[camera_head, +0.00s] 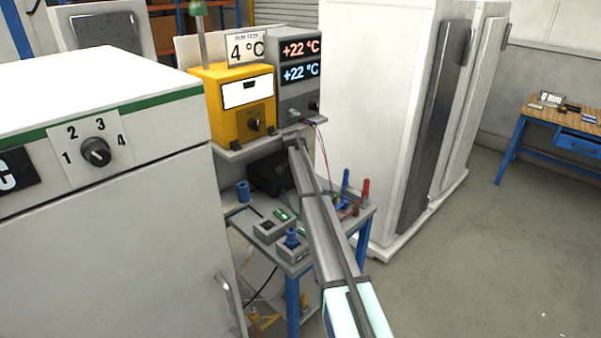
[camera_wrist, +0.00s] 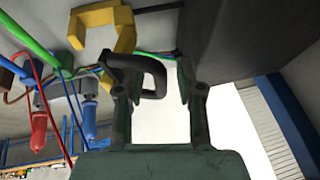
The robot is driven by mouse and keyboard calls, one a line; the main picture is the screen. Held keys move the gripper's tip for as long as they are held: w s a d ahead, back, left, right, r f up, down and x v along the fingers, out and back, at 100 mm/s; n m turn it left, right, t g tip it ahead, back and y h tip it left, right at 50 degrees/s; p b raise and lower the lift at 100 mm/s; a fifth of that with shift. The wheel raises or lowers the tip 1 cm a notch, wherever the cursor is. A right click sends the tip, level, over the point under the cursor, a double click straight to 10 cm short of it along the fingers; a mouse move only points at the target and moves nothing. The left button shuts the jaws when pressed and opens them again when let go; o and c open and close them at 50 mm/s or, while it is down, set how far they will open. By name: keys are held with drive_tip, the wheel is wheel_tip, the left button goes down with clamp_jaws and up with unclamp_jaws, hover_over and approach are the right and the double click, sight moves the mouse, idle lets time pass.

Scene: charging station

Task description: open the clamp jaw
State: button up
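My gripper (camera_wrist: 160,92) shows from behind in the wrist view, its two dark green fingers well apart with a pale gap between them. A dark curved loop (camera_wrist: 156,72) lies at the left fingertip and reaches into the gap; I cannot tell whether they touch. A yellow hooked piece (camera_wrist: 126,30) stands beyond the loop, up and left. I cannot tell for sure which of these is the clamp jaw. In the head view my arm reaches over the small bench (camera_head: 303,264); I cannot make out the fingers or the jaw there.
A red-handled clip (camera_wrist: 38,130) and a blue-handled clip (camera_wrist: 89,122) with wires are left of my gripper. A dark block (camera_wrist: 235,45) is close on the right. A yellow device (camera_head: 240,105) stands on a shelf; a white cabinet (camera_head: 375,110) is behind. Open floor lies right.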

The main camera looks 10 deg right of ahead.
drive_tip(key=shift+r, duration=0.1)
drive_tip(key=v, duration=1.2)
